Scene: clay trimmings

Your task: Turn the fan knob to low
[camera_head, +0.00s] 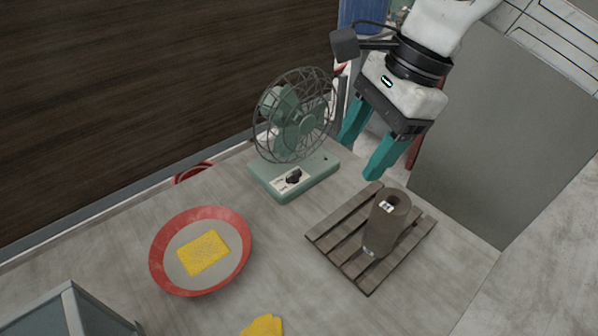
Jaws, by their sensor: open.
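A green desk fan (300,124) with a round wire cage stands at the back of the table. Its dark fan knob (293,176) sits on a pale plate on the front of the green base. The knob's markings are too small to read. My gripper (368,160) has two teal fingers spread apart and empty. It hangs to the right of the fan, above and behind the wooden slat rack, apart from the knob.
A slatted wooden rack (330,236) bears a dark clay-coloured cylinder (386,222) with a hole in its top. A red-rimmed bowl (163,262) holds a yellow sponge (203,253). Another yellow piece (263,325) lies at the front. The table between bowl and rack is clear.

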